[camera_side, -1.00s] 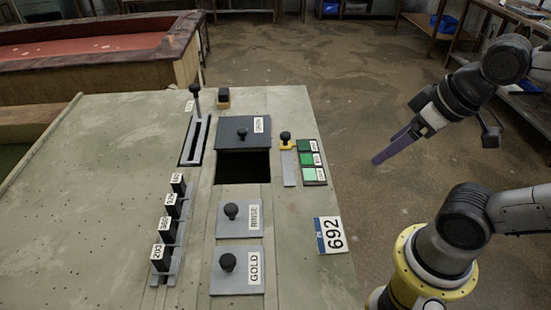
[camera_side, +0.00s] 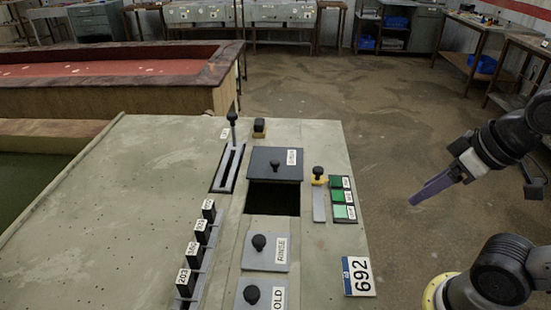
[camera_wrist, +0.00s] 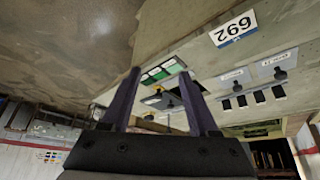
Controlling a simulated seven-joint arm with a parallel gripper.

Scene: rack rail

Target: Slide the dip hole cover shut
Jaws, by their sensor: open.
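The dip hole cover (camera_side: 262,157) is a dark flat plate with a black knob and a white label. It lies at the far end of the panel's middle column in the side view. The dark open hole (camera_side: 272,199) shows right in front of it, uncovered. My gripper (camera_side: 413,200) is right of the panel, in the air and apart from the cover. In the wrist view my gripper (camera_wrist: 160,73) has two purple fingers spread apart with nothing held between them.
Grey RINSE (camera_side: 280,262) and GOLD (camera_side: 265,283) covers with black knobs lie nearer. A yellow-based knob (camera_side: 319,180) and green buttons (camera_side: 343,196) stand between the hole and my gripper. Left are a slotted lever (camera_side: 232,130) and several black numbered handles (camera_side: 197,250).

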